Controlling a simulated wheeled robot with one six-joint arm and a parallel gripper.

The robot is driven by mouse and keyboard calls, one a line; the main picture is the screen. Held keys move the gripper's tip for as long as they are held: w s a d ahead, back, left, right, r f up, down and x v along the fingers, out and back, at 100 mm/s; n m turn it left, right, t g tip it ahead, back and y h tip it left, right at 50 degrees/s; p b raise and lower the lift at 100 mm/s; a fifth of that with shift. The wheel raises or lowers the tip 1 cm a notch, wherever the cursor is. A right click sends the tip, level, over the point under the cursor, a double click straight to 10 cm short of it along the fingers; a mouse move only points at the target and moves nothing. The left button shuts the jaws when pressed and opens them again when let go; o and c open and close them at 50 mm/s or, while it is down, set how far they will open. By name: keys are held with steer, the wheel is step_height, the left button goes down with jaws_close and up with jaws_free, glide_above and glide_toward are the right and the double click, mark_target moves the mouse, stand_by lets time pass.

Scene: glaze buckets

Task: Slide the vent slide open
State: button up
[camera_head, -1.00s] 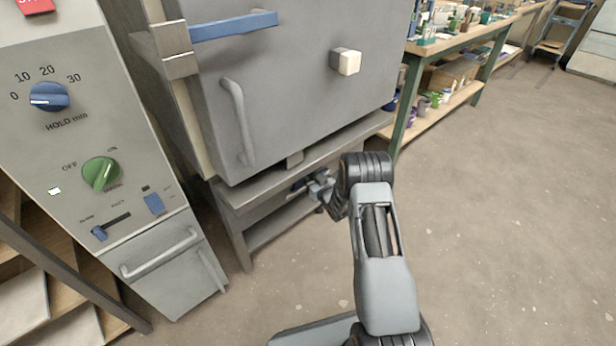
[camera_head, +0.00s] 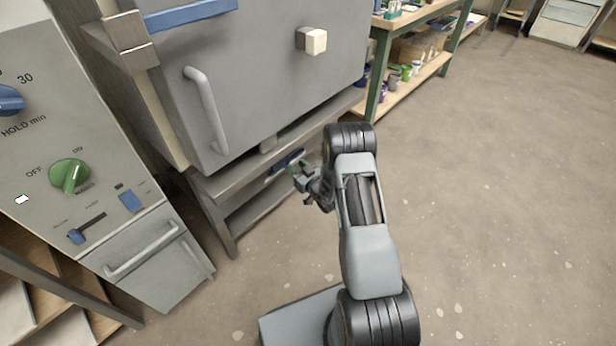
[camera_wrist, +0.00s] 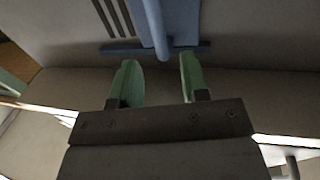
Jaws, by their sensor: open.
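The vent slide (camera_wrist: 181,20) is a blue plate with a round blue peg, at the top of the wrist view, with dark vent slots to its left. A blue strip runs along its lower edge. My gripper (camera_wrist: 157,76) is open, its two green fingers apart and empty. The peg's end lies above the gap between the fingertips in that view; I cannot tell whether they touch. In the head view, my gripper (camera_head: 294,170) is under the kiln body, by a partly hidden blue part (camera_head: 287,160) that appears to be the slide.
The grey kiln door (camera_head: 250,85) with its bar handle (camera_head: 206,110) is just above my gripper. A control panel (camera_head: 60,130) with a green switch (camera_head: 70,176) stands at left. A green workbench (camera_head: 380,65) is behind. The floor at right is clear.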

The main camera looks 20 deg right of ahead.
steer(key=p+v, duration=0.1)
steer(key=v, duration=0.7)
steer(key=shift+r+p, duration=0.15)
steer(key=shift+p, duration=0.15)
